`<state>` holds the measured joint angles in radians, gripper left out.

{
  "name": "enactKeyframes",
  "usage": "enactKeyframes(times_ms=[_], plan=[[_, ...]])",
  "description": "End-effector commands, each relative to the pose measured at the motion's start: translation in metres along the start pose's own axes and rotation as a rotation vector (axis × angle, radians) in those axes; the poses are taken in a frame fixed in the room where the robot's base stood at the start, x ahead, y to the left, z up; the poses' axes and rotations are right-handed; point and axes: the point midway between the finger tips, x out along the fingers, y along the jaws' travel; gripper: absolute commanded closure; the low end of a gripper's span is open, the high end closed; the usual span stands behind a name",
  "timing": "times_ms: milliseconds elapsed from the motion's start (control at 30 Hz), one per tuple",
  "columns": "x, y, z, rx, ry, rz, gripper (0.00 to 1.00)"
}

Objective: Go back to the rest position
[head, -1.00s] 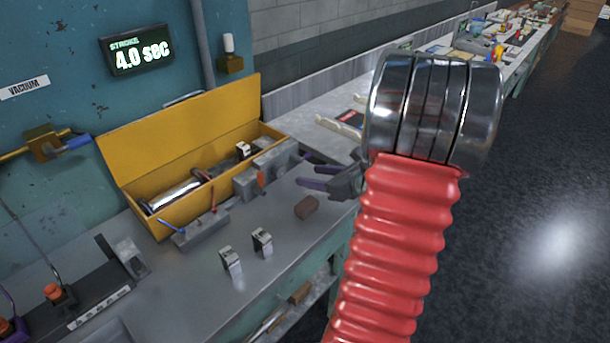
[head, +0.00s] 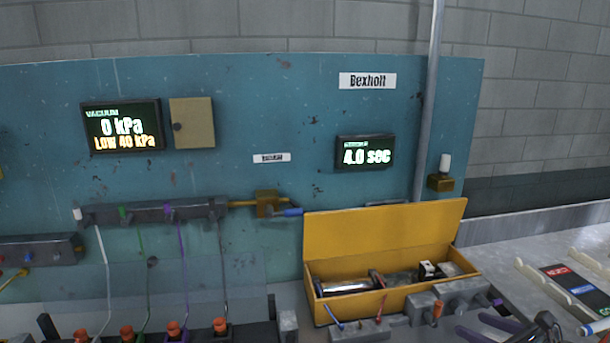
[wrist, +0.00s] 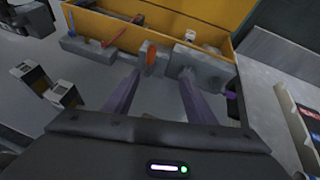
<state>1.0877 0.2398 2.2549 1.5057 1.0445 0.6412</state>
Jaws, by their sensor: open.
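My gripper (wrist: 155,100) shows in the wrist view with its two purple fingers spread apart and nothing between them. It hangs over the grey workbench, in front of the yellow toolbox. In the head view part of my gripper (head: 508,328) shows at the lower right edge, at the right front of the toolbox. My arm is otherwise outside the head view.
The open yellow toolbox (head: 384,235) holds a shiny cylinder (head: 345,286) and other tools. Grey blocks (wrist: 150,62) stand before it. Two small metal pieces (wrist: 63,93) lie at left in the wrist view. A blue panel (head: 230,90) with displays stands behind the bench.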

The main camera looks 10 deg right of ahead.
Motion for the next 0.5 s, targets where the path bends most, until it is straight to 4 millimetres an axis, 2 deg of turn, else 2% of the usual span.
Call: enactKeyframes(times_ms=[33,200,500], plan=[[0.006,0.02,0.013,-0.076,0.014,0.047,0.49],[0.017,0.089,0.041,-0.364,0.071,0.217,0.49],[0.01,0.197,0.065,-0.892,0.136,0.485,0.49]])
